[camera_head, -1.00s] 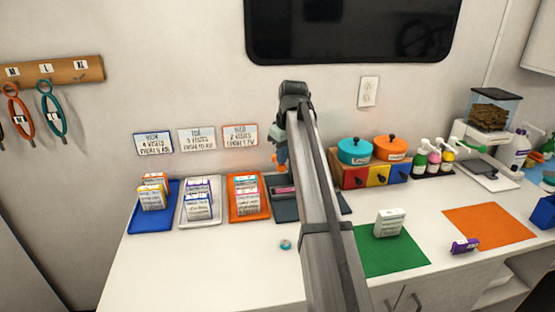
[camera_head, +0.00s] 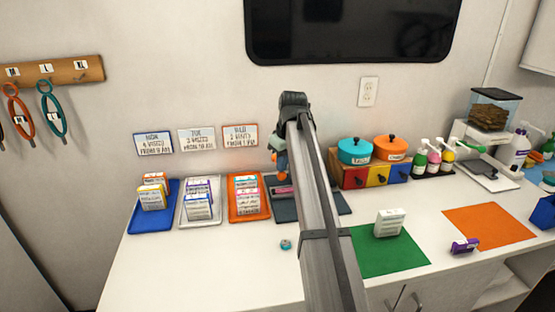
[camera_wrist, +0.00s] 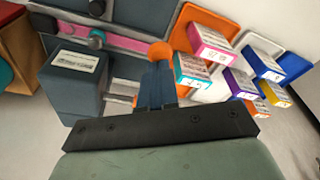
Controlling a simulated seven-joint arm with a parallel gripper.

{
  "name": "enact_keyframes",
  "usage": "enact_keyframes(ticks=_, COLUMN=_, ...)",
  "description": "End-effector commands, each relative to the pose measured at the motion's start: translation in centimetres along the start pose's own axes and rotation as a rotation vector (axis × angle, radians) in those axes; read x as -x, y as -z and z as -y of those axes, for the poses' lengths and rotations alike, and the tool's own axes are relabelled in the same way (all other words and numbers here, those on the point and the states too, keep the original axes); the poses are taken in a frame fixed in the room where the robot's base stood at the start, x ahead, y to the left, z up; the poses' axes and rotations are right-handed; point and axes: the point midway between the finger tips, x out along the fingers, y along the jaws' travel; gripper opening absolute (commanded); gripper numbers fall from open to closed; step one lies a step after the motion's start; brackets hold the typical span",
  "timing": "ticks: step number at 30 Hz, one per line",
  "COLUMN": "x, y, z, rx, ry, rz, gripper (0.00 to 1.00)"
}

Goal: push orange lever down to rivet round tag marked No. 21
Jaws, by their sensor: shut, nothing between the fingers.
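My gripper (camera_head: 279,142) is shut and empty, above the dark grey tool mat at the back of the counter. In the wrist view its dark blue fingers (camera_wrist: 156,84) are together, with their tips at the orange knob (camera_wrist: 160,52) of the lever. I cannot tell whether they touch it. The arm hides most of the rivet tool in the head view. The wrist view shows a dark grey block (camera_wrist: 78,62) with a white label, a pink strip (camera_wrist: 125,41) and a small teal round piece (camera_wrist: 97,39). A small teal disc (camera_head: 286,244) lies on the white counter; no number is readable.
Blue (camera_head: 134,222), white (camera_head: 187,221) and orange (camera_head: 236,216) trays hold upright cards to the left. Drawers with teal and orange pots (camera_head: 391,147) stand to the right. A green mat (camera_head: 375,262) bears a white box (camera_head: 389,222). The front left counter is clear.

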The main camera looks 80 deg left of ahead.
Motion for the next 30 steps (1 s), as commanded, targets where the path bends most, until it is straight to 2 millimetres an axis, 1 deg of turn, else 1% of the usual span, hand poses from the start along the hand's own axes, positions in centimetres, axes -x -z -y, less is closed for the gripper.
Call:
enact_keyframes(ticks=24, x=-2.3, y=-0.5, z=0.0, rx=0.0, ry=0.0, rz=0.0, gripper=0.0)
enact_keyframes(ticks=30, x=-2.3, y=-0.5, z=0.0, rx=0.0, ry=0.0, rz=0.001, gripper=0.0)
